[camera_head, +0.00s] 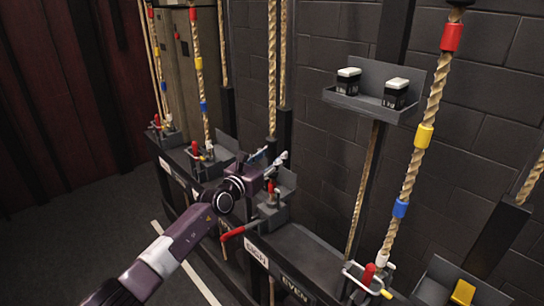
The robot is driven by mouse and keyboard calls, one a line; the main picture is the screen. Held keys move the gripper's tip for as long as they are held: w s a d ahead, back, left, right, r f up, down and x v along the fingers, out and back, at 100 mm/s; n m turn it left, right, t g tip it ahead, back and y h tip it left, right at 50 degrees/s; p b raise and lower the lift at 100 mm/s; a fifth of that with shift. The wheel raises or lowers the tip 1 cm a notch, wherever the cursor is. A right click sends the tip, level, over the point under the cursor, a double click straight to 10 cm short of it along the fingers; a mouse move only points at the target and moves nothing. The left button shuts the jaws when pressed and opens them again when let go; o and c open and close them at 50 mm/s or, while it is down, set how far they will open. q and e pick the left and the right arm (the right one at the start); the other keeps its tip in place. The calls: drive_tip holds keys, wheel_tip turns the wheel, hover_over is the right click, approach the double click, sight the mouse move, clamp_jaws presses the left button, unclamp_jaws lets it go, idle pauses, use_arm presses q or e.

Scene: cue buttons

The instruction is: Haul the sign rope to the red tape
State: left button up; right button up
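The middle pair of tan ropes (272,70) hangs above a dark rope-lock station, with no tape showing on its visible length. My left gripper (270,158) is at the foot of these ropes, its two pale fingertips spread apart. Whether rope lies between them is unclear. A red-handled lever (238,232) sticks out low and to the left at this station. A small label (256,251) below it is hard to read. Red tape (452,37) shows on the right rope (436,95), above yellow and blue tape. My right gripper is not in view.
A station marked EVEN (297,289) is on the rail at lower right, near an upright red handle (368,275). More taped ropes (199,80) hang at left. Dark floor (70,240) is clear at left.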

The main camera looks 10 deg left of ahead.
use_arm(q)
drive_tip(key=shift+s, duration=0.4)
drive_tip(key=v, duration=1.1)
drive_tip(key=shift+a, duration=0.25)
idle(0.3)
